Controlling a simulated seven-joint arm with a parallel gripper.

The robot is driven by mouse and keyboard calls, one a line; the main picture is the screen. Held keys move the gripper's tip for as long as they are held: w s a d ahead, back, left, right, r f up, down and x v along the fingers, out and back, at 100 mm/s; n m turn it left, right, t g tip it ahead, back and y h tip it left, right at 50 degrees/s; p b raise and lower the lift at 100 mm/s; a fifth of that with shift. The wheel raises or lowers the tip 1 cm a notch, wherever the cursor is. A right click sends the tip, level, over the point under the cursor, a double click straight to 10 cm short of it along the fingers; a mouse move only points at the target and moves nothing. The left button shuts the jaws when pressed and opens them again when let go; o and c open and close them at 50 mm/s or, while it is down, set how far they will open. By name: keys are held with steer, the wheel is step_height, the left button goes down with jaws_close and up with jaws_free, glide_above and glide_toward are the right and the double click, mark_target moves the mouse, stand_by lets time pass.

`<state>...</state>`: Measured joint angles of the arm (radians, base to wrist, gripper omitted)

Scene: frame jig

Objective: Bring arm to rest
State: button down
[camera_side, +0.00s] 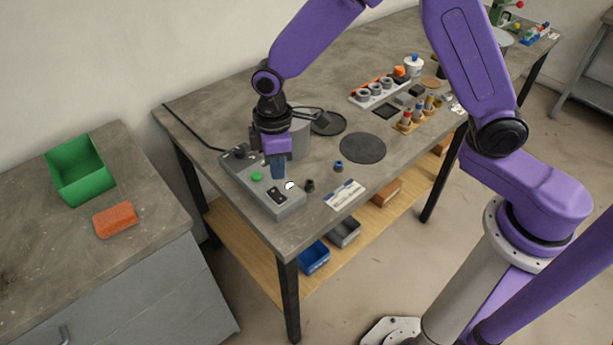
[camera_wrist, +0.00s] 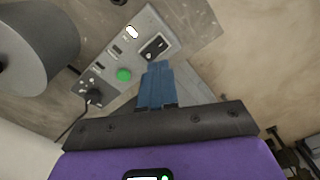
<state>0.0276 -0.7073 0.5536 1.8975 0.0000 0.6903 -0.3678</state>
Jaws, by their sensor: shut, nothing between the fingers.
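My gripper (camera_side: 278,170) has blue fingers that are pressed together with nothing between them. It points down above the grey control box (camera_side: 284,208) near the table's left end. In the wrist view the blue fingers (camera_wrist: 156,82) reach toward the box face (camera_wrist: 105,62), close to its black rocker switch and its green button (camera_wrist: 124,75). I cannot tell whether the fingertips touch the box. The green button (camera_side: 257,176) also shows in the side view, left of the fingers.
A dark round mat (camera_side: 363,148), a small blue-topped part (camera_side: 339,166) and a white label card (camera_side: 344,194) lie to the right. A green bin (camera_side: 80,170) and an orange block (camera_side: 115,220) are on the left cabinet.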

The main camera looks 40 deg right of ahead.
steer(key=s+d+r, duration=0.3)
steer(key=s+d, duration=0.2)
steer(key=s, duration=0.3)
steer(key=s+d+r, duration=0.4)
steer(key=s+d, duration=0.2)
steer(key=s, duration=0.3)
steer(key=s+d+r, duration=0.3)
steer(key=s+d, duration=0.3)
steer(key=s, duration=0.2)
steer(key=shift+s+d+r+n, duration=0.2)
steer(key=shift+s+r+n, duration=0.1)
steer(key=shift+s+r, duration=0.05)
stand_by(0.3)
